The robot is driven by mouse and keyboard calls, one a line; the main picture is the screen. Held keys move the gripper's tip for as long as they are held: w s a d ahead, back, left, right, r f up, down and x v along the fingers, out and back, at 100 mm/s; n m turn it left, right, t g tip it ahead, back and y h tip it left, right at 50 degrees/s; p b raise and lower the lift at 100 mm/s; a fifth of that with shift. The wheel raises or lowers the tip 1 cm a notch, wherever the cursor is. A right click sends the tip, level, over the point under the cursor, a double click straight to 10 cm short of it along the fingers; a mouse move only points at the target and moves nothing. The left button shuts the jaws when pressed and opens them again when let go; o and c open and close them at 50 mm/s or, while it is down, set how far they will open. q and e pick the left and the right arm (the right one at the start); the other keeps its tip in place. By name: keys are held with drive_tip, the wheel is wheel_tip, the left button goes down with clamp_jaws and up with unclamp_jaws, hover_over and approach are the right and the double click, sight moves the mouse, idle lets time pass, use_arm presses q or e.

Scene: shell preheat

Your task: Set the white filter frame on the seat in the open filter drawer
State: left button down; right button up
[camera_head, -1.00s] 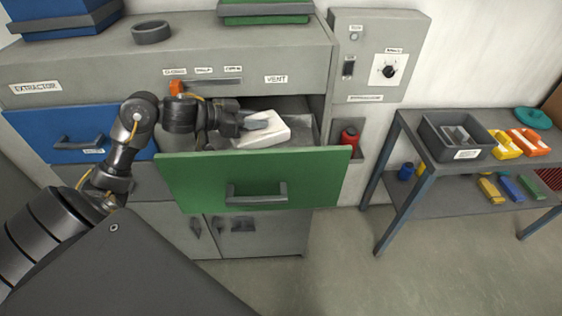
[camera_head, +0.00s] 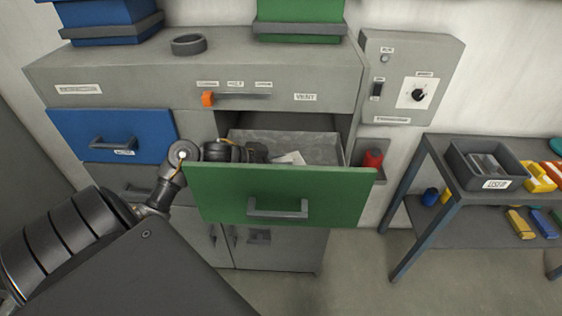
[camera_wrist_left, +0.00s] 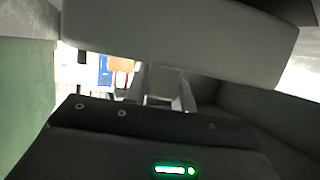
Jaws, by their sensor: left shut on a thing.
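The open filter drawer has a green front (camera_head: 230,200) with a grey handle and a grey inner back wall (camera_head: 290,147). The white filter frame (camera_head: 291,157) shows as a small pale patch inside the drawer; the green front hides its lower part. My left gripper (camera_head: 274,157) reaches into the drawer from the left and is shut on the frame. In the left wrist view a large pale slab (camera_wrist_left: 190,40), which looks like the frame, lies across the top, against the gripper fingers (camera_wrist_left: 166,85). The seat is hidden, so I cannot tell whether the frame touches it. My right gripper is out of view.
A closed blue drawer (camera_head: 75,135) is left of the open one. An orange-ended lever (camera_head: 208,98) sits above it on the cabinet front. A red object (camera_head: 373,159) is in a niche to the right. A table (camera_head: 428,170) with a grey bin (camera_head: 462,165) stands further right.

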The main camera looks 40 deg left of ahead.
use_arm(q)
drive_tip(key=shift+f, duration=0.1)
drive_tip(key=shift+f, duration=0.5)
drive_tip(key=c, duration=1.2)
unclamp_jaws()
drive_tip(key=shift+o, duration=0.2)
drive_tip(key=shift+r, duration=0.1)
